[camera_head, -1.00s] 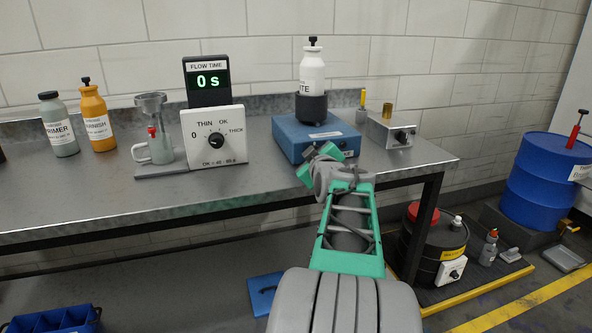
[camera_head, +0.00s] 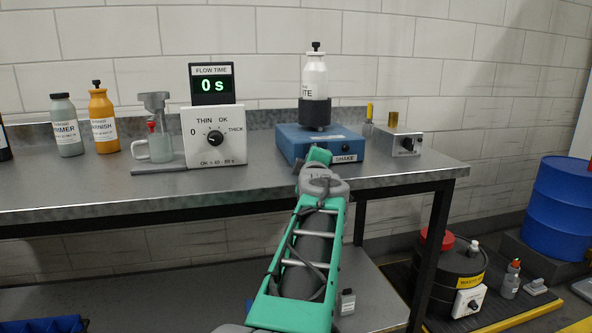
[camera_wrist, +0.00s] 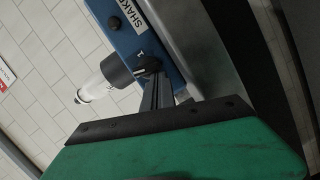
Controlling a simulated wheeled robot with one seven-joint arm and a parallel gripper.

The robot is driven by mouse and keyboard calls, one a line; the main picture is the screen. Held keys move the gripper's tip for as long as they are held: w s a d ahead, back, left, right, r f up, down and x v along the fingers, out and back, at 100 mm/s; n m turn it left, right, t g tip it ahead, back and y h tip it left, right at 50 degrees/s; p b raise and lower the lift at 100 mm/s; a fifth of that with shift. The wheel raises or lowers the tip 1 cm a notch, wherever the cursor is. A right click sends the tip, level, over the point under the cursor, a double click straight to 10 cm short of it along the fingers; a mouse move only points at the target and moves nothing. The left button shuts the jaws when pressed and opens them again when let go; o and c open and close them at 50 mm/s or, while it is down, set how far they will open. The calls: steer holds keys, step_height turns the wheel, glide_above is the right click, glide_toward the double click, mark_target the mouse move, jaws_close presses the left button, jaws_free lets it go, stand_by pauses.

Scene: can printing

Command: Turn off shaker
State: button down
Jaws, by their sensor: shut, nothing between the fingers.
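The shaker (camera_head: 290,145) is a blue box on the metal bench, with a black knob (camera_head: 345,147) and a SHAKE label on its front. A white bottle (camera_head: 315,75) with a black cap stands in the black holder on top. My gripper (camera_head: 317,158) is at the shaker's front face, left of that label, and hides part of the face. In the wrist view, the narrow fingers (camera_wrist: 155,92) are shut and empty. Their tips are at a dark round control (camera_wrist: 148,65) on the blue face. I cannot tell whether they touch it.
A flow-time display (camera_head: 211,84) reading 0 s stands above a white dial box (camera_head: 214,145) to the left. Primer (camera_head: 65,128) and varnish (camera_head: 103,122) bottles stand further left. A grey box (camera_head: 400,140) with a knob is right of the shaker. The bench front is clear.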

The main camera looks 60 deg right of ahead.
steer(key=shift+w+a, duration=0.25)
steer(key=shift+a, duration=0.05)
steer(key=w+a+b, duration=0.1)
steer(key=w+a, duration=0.1)
steer(key=shift+w+a+r+b, duration=0.15)
steer(key=shift+w+a+b, duration=0.1)
steer(key=shift+a+b, duration=0.05)
steer(key=s+a, duration=0.1)
steer(key=s+a+r+p, duration=0.1)
steer(key=s+a, duration=0.1)
steer(key=shift+s, duration=0.15)
steer(key=shift+w+a+f+p+v, duration=0.1)
steer(key=shift+f+p+v, duration=0.1)
steer(key=shift+v, duration=0.7)
steer(key=shift+w+a+f+p+v, duration=0.1)
steer(key=shift+p+v, duration=0.05)
steer(key=shift+v, duration=0.8)
steer(key=shift+w+a+f+p+v, duration=0.1)
steer(key=shift+f+p+v, duration=0.1)
steer(key=shift+v, duration=0.7)
steer(key=shift+d, duration=0.1)
